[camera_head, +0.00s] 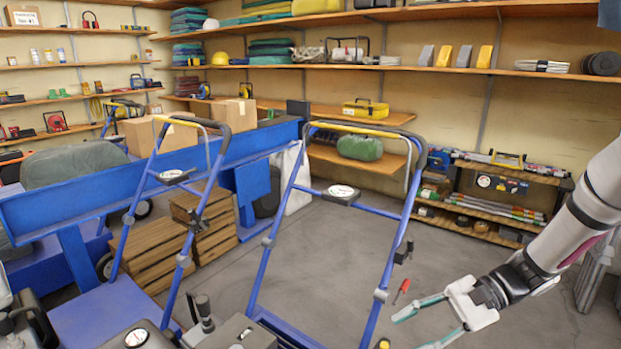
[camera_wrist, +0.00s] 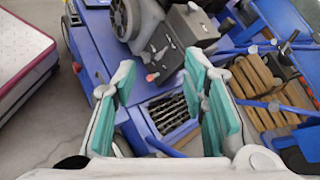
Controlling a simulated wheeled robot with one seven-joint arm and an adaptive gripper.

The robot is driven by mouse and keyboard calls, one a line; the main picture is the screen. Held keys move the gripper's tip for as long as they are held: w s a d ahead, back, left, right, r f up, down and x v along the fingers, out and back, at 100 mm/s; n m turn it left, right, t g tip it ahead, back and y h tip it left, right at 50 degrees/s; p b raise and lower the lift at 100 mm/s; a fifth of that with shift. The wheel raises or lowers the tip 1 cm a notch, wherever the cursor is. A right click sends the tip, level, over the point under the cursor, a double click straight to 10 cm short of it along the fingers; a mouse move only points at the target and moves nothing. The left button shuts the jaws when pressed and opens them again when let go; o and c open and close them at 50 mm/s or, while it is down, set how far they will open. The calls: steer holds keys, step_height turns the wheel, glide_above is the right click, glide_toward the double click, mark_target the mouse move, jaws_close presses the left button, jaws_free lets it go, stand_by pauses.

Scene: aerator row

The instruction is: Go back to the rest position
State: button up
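My gripper (camera_head: 415,326) is at the lower right of the head view, at the end of my arm reaching in from the right edge. Its two teal-padded fingers are spread apart with nothing between them. The wrist view also shows my gripper (camera_wrist: 160,72) open and empty. Beyond its fingers there are a blue aerator deck (camera_wrist: 92,48), a dark engine (camera_wrist: 178,42) and a dark slatted grille (camera_wrist: 170,112). My fingers appear apart from these machines.
A blue-framed aerator handle (camera_head: 378,270) stands just left of my gripper, with a small red object (camera_head: 402,290) between them. Another aerator handle (camera_head: 150,195) is farther left. Stocked low shelves (camera_head: 490,213) stand behind. Grey floor (camera_head: 440,262) is open behind my gripper.

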steer(key=s+a+r+n+g+h, duration=0.2)
steer(key=s+a+r+n+h, duration=0.15)
steer(key=s+r, duration=0.4)
steer(key=s+d+r+n+t+h, duration=0.25)
steer(key=s+r+h, duration=0.2)
steer(key=s, duration=0.55)
steer(key=s+d+r+n+t+h, duration=0.1)
steer(key=s+r+n+h, duration=0.3)
steer(key=s, duration=0.5)
step_height(320, 180, up, 29)
steer(key=t+p, duration=0.4)
steer(key=p, duration=2.5)
steer(key=shift+s+d+r+n+h, duration=0.2)
steer(key=shift+d+n+h, duration=0.1)
steer(key=shift+d+h, duration=0.1)
